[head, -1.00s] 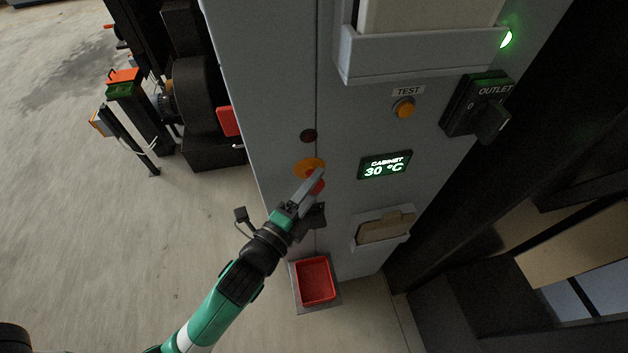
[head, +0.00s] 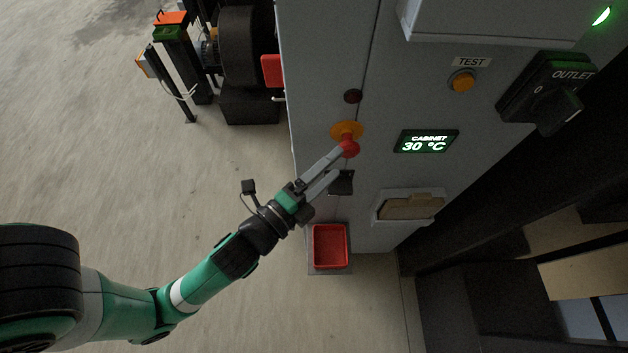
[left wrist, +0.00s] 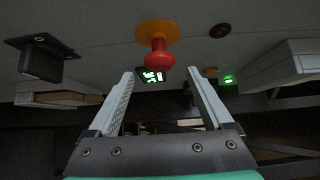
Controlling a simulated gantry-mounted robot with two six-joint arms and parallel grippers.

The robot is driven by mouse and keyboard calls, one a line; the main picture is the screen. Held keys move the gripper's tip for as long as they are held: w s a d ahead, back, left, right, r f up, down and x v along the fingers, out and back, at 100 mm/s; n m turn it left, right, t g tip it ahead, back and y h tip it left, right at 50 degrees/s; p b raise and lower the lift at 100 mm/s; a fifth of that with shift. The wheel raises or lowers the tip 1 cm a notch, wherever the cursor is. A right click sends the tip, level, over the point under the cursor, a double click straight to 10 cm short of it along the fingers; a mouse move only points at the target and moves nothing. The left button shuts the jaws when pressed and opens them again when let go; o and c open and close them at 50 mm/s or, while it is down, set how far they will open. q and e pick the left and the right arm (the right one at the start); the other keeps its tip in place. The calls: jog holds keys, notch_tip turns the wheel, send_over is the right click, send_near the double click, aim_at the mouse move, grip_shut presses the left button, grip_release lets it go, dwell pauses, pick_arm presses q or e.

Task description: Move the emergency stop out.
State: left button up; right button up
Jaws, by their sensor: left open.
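The emergency stop is a red mushroom button (head: 349,147) on a round yellow-orange plate (head: 346,130) on the grey cabinet front. In the left wrist view the red button (left wrist: 156,58) stands out from its yellow plate (left wrist: 158,33), beyond the fingertips and near the middle of the gap. My left gripper (head: 341,161) is open, its fingers pointing at the button from below left in the head view. In the left wrist view the fingers (left wrist: 160,78) are spread wide with nothing between them. My right gripper is not in view.
A dark red lamp (head: 353,96) sits above the stop. A black bracket (head: 341,182) is close below the fingers. A red tray (head: 330,246) is lower down. The display (head: 426,141), TEST button (head: 461,81) and OUTLET switch (head: 545,92) are to the right.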

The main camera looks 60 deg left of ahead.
pick_arm(q)
jog(key=p+v, duration=0.1)
jog(key=v, duration=0.4)
jog(key=shift+s+d, duration=0.15)
jog(key=shift+s, duration=0.25)
